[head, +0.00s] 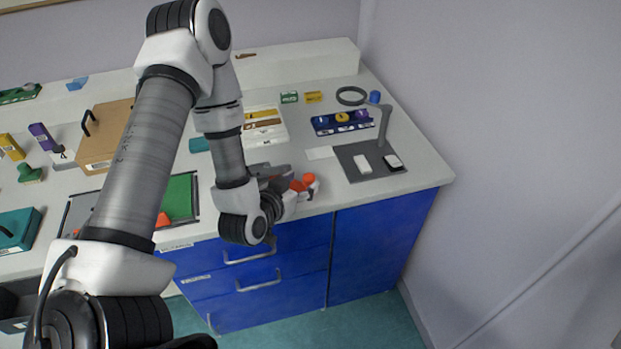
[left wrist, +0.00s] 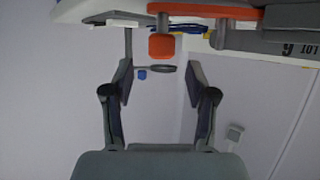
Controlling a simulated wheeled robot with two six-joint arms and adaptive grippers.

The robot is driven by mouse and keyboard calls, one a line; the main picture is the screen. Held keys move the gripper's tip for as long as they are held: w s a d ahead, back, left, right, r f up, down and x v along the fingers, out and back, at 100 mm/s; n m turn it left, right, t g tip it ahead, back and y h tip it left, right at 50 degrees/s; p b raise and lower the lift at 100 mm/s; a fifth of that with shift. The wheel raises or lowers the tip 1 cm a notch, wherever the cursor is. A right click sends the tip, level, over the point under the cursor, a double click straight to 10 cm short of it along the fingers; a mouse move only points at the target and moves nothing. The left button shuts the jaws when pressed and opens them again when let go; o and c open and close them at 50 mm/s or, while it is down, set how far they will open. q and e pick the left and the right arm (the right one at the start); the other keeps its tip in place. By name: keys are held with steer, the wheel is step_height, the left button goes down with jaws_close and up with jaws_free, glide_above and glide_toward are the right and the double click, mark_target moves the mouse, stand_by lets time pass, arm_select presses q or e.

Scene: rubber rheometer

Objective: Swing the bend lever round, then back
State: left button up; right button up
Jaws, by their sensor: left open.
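The bend lever shows as an orange arm (left wrist: 215,14) with an orange knob (left wrist: 161,46) at the top of the left wrist view. In the head view its orange parts (head: 308,179) sit at the front edge of the bench, beside a grey device (head: 268,171) partly hidden by my arm. My left gripper (head: 294,195) is close by the orange parts. In the left wrist view the gripper's fingers (left wrist: 160,82) are apart with nothing between them, and the knob is just above the gap. Contact with the knob cannot be made out. My right gripper is not seen.
A blue rack (head: 342,122), a dark ring (head: 351,96) and a white tray (head: 265,127) are behind. Blue drawers with handles (head: 258,284) lie below the bench edge. A wall bounds the right.

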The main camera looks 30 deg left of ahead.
mark_target(307, 178)
arm_select(q)
steer(key=p+x, duration=0.1)
steer(key=x, duration=0.3)
steer(key=shift+w+a+f, duration=0.1)
steer(key=shift+w+f, duration=0.05)
steer(key=shift+w, duration=0.05)
steer(key=shift+w+f, duration=0.15)
steer(key=shift+w, duration=0.1)
jaws_close()
